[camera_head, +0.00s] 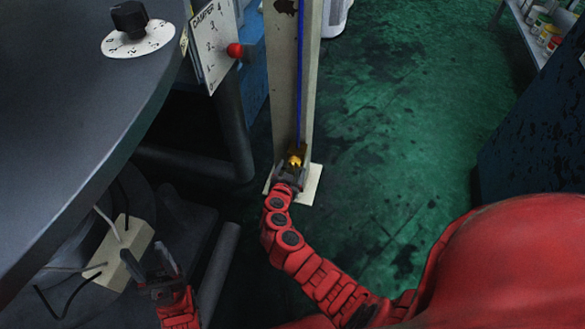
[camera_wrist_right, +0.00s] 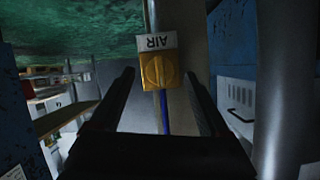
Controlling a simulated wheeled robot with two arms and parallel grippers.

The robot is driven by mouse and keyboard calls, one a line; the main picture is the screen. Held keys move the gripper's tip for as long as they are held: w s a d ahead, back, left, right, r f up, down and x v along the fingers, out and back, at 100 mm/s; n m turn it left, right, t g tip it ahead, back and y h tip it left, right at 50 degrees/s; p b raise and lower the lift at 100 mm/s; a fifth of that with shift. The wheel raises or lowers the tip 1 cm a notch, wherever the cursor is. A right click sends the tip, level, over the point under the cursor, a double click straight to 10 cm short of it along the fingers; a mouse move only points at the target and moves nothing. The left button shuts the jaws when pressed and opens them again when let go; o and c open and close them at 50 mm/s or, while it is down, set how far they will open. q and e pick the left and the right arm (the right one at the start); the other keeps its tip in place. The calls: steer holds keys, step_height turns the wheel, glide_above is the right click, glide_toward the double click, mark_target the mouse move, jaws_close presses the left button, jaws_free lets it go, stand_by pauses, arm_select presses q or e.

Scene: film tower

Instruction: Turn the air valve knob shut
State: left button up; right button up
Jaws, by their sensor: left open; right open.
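The yellow air valve knob (camera_head: 295,160) sits low on a pale upright post (camera_head: 307,85). In the right wrist view the knob (camera_wrist_right: 160,71) is on a yellow plate beside a white label reading AIR (camera_wrist_right: 155,41), upside down. My right gripper (camera_head: 291,170) is open at the knob. In the wrist view its two fingers stand apart on either side of the knob, with gaps to it; whether they reach its depth I cannot tell. The knob's turn position is unclear. My left gripper (camera_head: 145,258) is open and empty at lower left, close to a beige power strip.
A dark round table (camera_head: 70,130) with a black dial (camera_head: 129,18) fills the left. A DAMPER scale plate (camera_head: 210,45) with a red knob (camera_head: 236,50) is left of the post. A blue line runs along the post. Green floor is clear to the right.

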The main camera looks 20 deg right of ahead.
steer(key=shift+x, duration=1.05)
jaws_close()
